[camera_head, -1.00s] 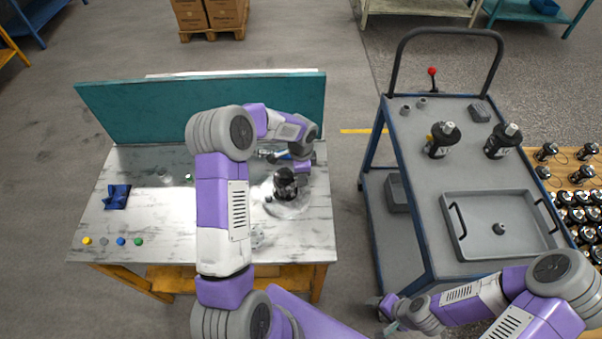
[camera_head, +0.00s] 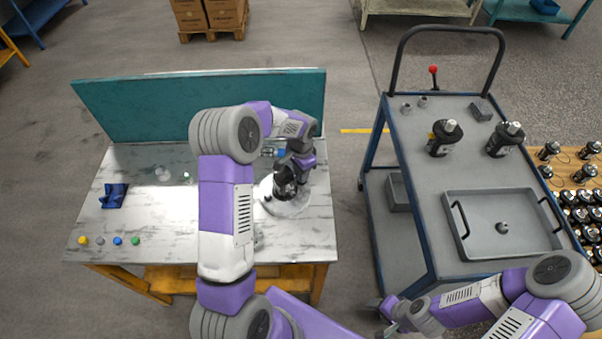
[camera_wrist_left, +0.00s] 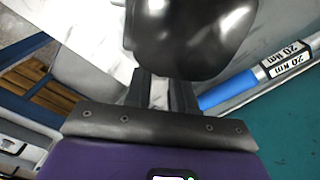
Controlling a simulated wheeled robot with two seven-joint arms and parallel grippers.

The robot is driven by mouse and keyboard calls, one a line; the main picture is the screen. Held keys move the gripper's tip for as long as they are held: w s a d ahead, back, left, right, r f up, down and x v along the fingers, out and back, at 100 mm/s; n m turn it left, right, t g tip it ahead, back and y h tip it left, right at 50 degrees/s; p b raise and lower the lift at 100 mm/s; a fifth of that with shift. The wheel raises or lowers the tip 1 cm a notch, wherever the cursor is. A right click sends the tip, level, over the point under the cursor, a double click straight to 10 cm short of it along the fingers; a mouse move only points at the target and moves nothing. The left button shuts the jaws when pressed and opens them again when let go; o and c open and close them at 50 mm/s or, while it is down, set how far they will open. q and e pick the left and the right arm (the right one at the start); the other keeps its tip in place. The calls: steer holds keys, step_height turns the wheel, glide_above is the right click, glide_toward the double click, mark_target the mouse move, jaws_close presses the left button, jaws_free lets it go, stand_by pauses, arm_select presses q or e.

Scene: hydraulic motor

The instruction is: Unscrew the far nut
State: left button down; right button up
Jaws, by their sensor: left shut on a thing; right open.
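The black hydraulic motor (camera_head: 284,190) stands on a round pale base (camera_head: 290,208) on the workbench. In the left wrist view its glossy dark body (camera_wrist_left: 190,35) fills the top middle. My left gripper (camera_head: 298,176) reaches down at the motor's far side; in the left wrist view its fingers (camera_wrist_left: 165,88) are close together right at the body. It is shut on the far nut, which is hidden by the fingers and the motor. My right gripper (camera_head: 386,310) is open and away from the bench, low beside the cart.
A blue-handled tool labelled 20 Nm (camera_wrist_left: 228,90) lies beyond the motor, close to my left gripper. A teal back panel (camera_head: 170,105) edges the bench (camera_head: 150,215). The cart (camera_head: 415,170) at right carries two motors and a grey tray (camera_head: 480,254).

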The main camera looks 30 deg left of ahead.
arm_select(q)
steer(key=shift+n+b, duration=0.35)
steer(key=shift+n, duration=1.95)
steer(key=c, duration=1.2)
jaws_free()
